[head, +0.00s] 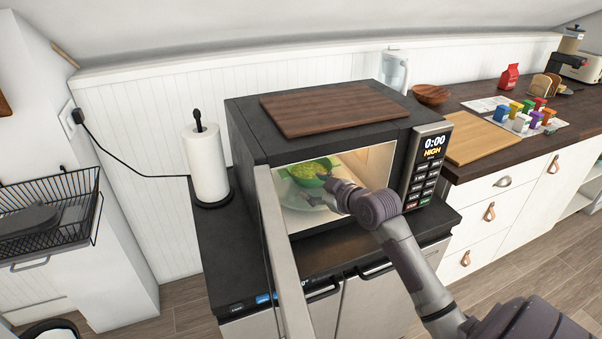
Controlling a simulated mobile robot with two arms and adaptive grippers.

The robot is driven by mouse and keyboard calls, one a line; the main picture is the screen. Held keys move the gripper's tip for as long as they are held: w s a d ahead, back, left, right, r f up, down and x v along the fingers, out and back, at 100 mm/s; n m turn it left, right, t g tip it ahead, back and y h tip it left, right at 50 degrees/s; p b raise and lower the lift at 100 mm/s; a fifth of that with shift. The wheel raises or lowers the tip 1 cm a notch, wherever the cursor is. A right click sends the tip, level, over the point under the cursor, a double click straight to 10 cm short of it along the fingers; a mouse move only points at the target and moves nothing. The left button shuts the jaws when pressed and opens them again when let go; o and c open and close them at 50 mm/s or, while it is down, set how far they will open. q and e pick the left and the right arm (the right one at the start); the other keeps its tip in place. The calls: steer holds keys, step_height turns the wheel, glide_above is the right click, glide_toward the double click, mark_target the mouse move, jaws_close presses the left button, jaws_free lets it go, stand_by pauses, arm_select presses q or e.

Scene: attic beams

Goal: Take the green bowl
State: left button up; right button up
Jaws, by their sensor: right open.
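A green bowl (311,171) with pale green contents sits inside the lit, open microwave (247,135), on the glass turntable (296,200). My right gripper (318,197) reaches through the microwave opening. It is open, with its fingers near the front of the bowl. I cannot tell whether a finger touches the bowl. My right wrist hides the right part of the cavity. My left gripper is not in view.
The microwave door (282,255) stands open at the left of the opening. A wooden board (334,108) lies on top of the microwave. A paper towel roll (206,165) stands to its left. A counter at right holds a cutting board (477,139) and several small colored boxes.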

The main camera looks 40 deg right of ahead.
glide_toward(290, 177)
steer(key=x, duration=0.3)
steer(key=shift+w+f, duration=0.25)
steer(key=shift+w, duration=0.15)
steer(key=shift+w+p, duration=0.3)
steer(key=shift+p, duration=0.1)
steer(key=p+x, duration=0.1)
steer(key=x, duration=0.3)
steer(key=shift+w, duration=0.35)
steer(key=shift+s, duration=0.1)
steer(key=shift+c, duration=0.5)
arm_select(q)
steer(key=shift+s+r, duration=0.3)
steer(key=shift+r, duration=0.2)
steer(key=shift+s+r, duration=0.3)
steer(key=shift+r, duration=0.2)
arm_select(e)
jaws_close()
